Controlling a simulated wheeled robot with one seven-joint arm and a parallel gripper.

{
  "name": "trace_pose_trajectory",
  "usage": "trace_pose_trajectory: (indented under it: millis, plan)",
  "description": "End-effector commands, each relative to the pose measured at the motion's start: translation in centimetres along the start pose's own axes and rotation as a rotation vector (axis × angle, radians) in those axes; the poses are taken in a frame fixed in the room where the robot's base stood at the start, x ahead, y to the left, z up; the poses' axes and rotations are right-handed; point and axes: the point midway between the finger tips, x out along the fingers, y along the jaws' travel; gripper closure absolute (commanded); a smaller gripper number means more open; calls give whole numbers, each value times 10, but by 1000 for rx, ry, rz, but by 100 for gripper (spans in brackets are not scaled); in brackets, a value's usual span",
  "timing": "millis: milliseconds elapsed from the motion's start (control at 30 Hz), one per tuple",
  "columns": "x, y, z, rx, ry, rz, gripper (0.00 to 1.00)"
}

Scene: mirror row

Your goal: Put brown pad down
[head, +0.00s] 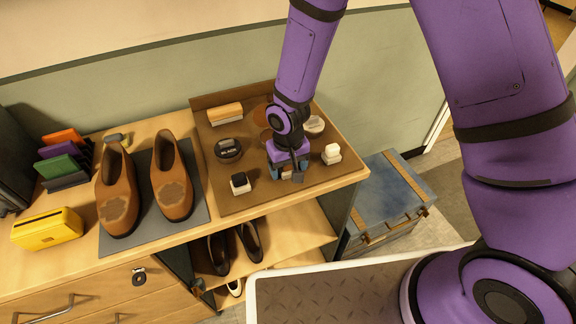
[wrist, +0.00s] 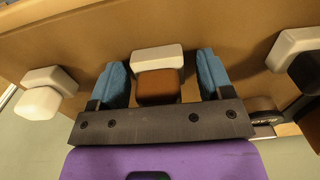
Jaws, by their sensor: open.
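The brown pad (wrist: 158,88), a brown block on a white block, stands on the brown mat (head: 212,182) on the bench. In the wrist view it sits between the two blue fingers of my gripper (wrist: 163,72). The fingers are open, with a visible gap on the right side and a narrow one on the left. In the head view my gripper (head: 288,172) points down over the front part of the mat and mostly hides the pad.
A black-and-white pad (head: 240,183) stands left of my gripper, an all-white pad (head: 331,153) right. Behind are a black tin (head: 228,150), another tin (head: 313,125) and a brush (head: 225,113). Brown shoes (head: 173,180) stand left. A blue chest (head: 383,205) is beside the bench.

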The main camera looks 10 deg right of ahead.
Motion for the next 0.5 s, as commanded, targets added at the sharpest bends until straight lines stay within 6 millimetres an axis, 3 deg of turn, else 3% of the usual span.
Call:
trace_pose_trajectory:
  millis: [233, 500]
  plan:
    - [-14, 0, -1, 0, 3, -1, 27]
    - [-62, 0, -1, 1, 5, -1, 27]
